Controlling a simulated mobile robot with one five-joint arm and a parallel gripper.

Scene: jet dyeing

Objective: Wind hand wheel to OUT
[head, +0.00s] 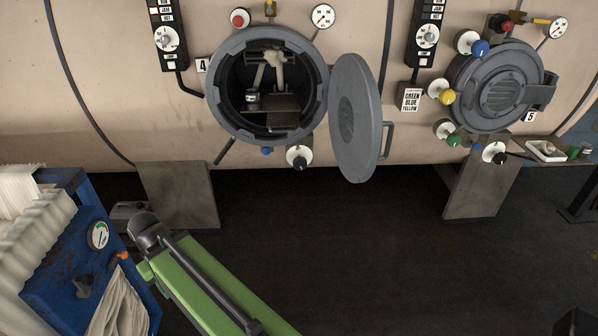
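No wheel marked OUT can be read in the head view, and I cannot tell which fitting is the hand wheel. A dark knob or handle (85,287) sits on the blue cart's panel at the lower left, below a round dial with coloured sectors (98,235). My green arm reaches up from the bottom to a dark joint near the cart's right side. My gripper's fingers do not show.
The round port (216,97) marked 4 is open, its grey door (354,118) swung out to the right. Port 5's door (503,88) is closed. The blue cart (62,270) carries white cloth (40,225). Dark floor (340,240) is clear between the grey supports.

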